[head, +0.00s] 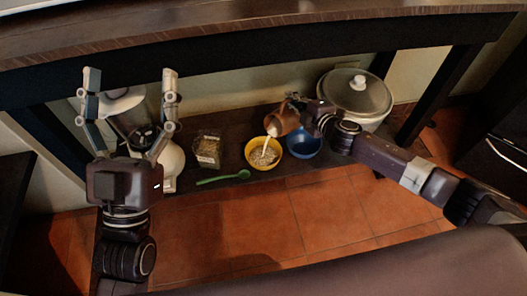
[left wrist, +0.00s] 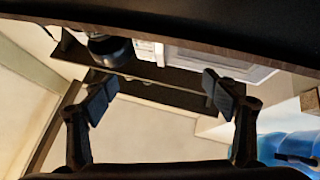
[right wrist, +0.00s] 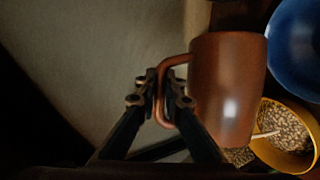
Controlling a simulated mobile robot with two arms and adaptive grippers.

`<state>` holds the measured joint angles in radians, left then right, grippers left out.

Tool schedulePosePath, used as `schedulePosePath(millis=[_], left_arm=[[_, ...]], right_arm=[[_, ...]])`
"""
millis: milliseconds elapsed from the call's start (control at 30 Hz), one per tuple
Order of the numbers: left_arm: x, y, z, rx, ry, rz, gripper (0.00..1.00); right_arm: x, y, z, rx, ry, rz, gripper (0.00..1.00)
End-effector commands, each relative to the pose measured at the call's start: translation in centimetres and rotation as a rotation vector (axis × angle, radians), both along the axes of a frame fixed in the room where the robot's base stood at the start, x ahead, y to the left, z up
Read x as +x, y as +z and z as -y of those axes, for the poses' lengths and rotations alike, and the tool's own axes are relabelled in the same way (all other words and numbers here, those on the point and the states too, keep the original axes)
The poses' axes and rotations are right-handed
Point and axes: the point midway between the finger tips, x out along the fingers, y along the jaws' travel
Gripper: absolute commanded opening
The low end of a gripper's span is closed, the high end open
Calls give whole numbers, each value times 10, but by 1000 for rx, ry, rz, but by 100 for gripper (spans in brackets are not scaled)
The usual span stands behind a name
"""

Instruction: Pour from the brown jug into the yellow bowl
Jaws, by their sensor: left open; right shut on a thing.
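The brown jug (head: 283,119) is tilted over the yellow bowl (head: 282,161) on the low shelf. A pale stream runs from the jug into the bowl, which holds a grainy, speckled heap. My right gripper (head: 309,112) is shut on the jug's handle. The right wrist view shows the jug (right wrist: 228,85), its handle between the fingertips (right wrist: 164,92), and part of the yellow bowl (right wrist: 312,158) below. The jug's inside is hidden there. My left gripper (head: 131,82) is open and empty, raised at the left in front of the shelf; its spread fingers (left wrist: 162,92) also show in the left wrist view.
A blue bowl (head: 308,150) stands right of the yellow bowl, close to the jug. A lidded pot (head: 357,95) is at the right. A clear box (head: 207,150), a green spoon (head: 222,178) and a white appliance (head: 168,165) are at the left. A wooden top (head: 250,25) overhangs.

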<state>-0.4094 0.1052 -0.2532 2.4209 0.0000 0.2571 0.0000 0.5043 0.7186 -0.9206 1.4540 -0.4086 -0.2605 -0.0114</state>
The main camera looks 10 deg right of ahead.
Motion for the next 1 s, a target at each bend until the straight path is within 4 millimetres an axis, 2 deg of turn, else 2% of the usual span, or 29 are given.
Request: schedulePosePath(millis=[1000], left_arm=[[-18, 18, -2, -34, -6, 113, 79]], right_arm=[[-7, 2, -13, -49, 1, 40, 0]])
